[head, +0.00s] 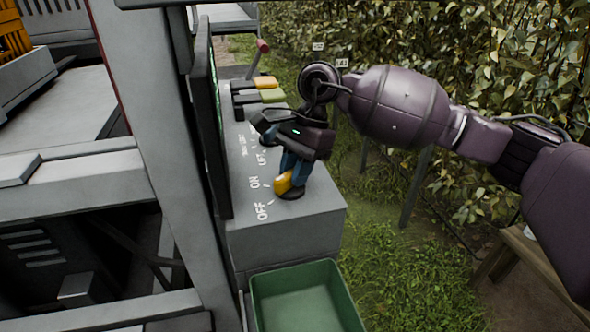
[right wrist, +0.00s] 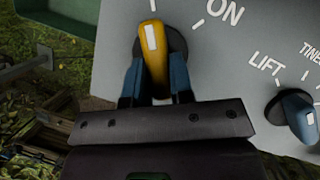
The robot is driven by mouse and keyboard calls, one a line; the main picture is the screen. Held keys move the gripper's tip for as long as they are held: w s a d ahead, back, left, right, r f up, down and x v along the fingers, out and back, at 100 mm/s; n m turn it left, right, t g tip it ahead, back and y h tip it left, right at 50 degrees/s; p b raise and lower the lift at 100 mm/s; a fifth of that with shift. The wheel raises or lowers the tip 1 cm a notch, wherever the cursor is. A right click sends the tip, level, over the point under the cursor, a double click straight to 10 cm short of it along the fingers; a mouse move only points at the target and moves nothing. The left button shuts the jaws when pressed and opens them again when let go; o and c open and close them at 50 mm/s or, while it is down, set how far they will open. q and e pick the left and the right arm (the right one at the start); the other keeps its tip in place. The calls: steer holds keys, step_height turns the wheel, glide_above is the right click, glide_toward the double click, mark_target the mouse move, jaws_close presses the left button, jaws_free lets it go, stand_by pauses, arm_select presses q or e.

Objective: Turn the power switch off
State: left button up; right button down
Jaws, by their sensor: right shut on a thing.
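The power switch is a yellow rotary knob (head: 283,184) on a dark round base, on top of the grey control box. In the right wrist view the yellow knob (right wrist: 155,60) has a white mark pointing up the picture, to the left of the tick by the ON label. In the head view the OFF label (head: 262,211) and ON label (head: 254,182) are printed left of the knob. My right gripper (head: 290,178) is shut on the knob from above. Its blue fingers sit on both sides of it in the wrist view (right wrist: 155,82). My left gripper is not in view.
A blue LIFT knob (right wrist: 298,112) sits beside the switch. A dark upright panel (head: 210,120) borders the grey box (head: 285,240) on the left. A green bin (head: 263,308) stands in front. A leafy hedge (head: 500,70) and grass lie to the right.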

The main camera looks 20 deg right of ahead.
steer(key=c, duration=1)
jaws_free()
steer(key=v, duration=1)
steer(key=shift+r, duration=0.3)
steer(key=shift+w+d, duration=0.1)
steer(key=shift+d, duration=0.05)
